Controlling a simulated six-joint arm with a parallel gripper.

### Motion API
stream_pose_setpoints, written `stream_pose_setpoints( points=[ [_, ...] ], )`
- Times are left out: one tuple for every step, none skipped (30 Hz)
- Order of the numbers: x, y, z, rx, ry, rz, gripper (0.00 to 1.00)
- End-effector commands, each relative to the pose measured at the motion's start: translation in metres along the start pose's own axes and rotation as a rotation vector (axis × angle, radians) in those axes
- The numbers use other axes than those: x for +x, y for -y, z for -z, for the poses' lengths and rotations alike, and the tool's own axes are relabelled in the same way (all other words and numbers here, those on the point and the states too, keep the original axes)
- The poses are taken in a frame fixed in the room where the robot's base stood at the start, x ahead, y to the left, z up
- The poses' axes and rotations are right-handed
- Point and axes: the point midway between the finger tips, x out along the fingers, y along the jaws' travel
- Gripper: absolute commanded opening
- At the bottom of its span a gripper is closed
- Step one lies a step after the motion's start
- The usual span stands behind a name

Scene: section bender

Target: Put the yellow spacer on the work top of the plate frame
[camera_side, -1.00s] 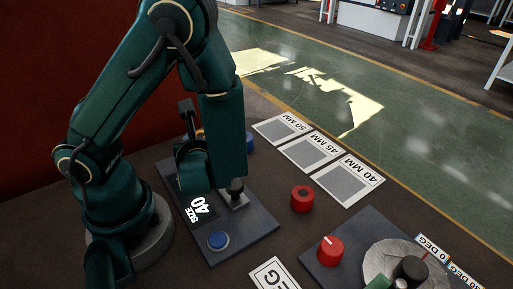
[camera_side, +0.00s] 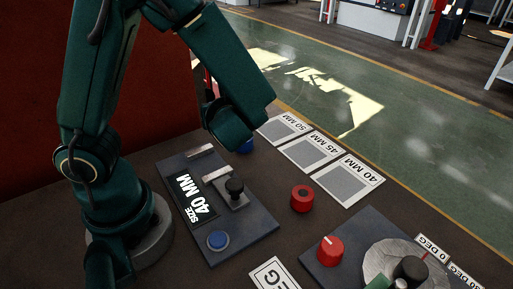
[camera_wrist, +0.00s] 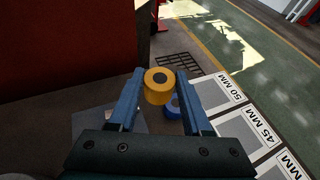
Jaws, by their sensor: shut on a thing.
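The yellow spacer (camera_wrist: 157,97), a short ring with a dark hole, is between the fingertips of my gripper (camera_wrist: 160,82) in the wrist view. My gripper is shut on it. In the side view my wrist hides the fingers and the spacer. The plate frame (camera_side: 250,224) is a dark slab with a "SIZE 40 MM" display, a black knob, pale metal bars and a blue button. My gripper is above and beyond its far end, near a blue spacer (camera_side: 246,147). The blue spacer (camera_wrist: 173,110) also shows just below the yellow one in the wrist view.
A red spacer (camera_side: 302,199) stands right of the plate frame. Labelled pads for 50 MM, 45 MM and 40 MM (camera_side: 347,181) lie flat and empty. A second slab with a red knob (camera_side: 330,250) and a round grey disc is at the front right.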

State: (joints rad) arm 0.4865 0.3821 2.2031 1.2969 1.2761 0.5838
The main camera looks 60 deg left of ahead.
Motion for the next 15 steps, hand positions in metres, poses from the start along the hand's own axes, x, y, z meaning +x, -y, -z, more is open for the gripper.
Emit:
stream_pose_setpoints(
  points=[
    [0.002, 0.002, 0.002, -0.006, 0.001, -0.011, 0.00],
    [0.001, 0.004, 0.004, -0.005, 0.001, -0.015, 0.00],
    [0.000, 0.007, 0.008, -0.003, 0.001, -0.017, 0.00],
    [-0.001, 0.010, 0.012, -0.002, 0.001, -0.016, 0.00],
    [-0.003, 0.014, 0.016, -0.001, 0.002, -0.015, 0.00],
    [-0.006, 0.019, 0.021, -0.002, 0.002, -0.016, 0.00],
    [-0.008, 0.024, 0.026, -0.003, 0.002, -0.014, 0.00],
    [-0.009, 0.028, 0.030, -0.003, 0.002, -0.014, 0.00],
    [-0.012, 0.033, 0.036, -0.004, 0.001, -0.015, 0.00],
    [-0.014, 0.037, 0.040, -0.003, 0.002, -0.014, 0.00],
    [-0.016, 0.042, 0.044, -0.004, 0.002, -0.015, 0.00],
    [-0.018, 0.048, 0.051, -0.004, 0.001, -0.015, 0.00],
    [-0.021, 0.052, 0.055, -0.004, 0.001, -0.014, 0.00],
    [-0.022, 0.056, 0.059, -0.004, 0.001, -0.014, 0.00],
    [-0.025, 0.061, 0.064, -0.006, 0.002, -0.015, 0.00]
  ],
)
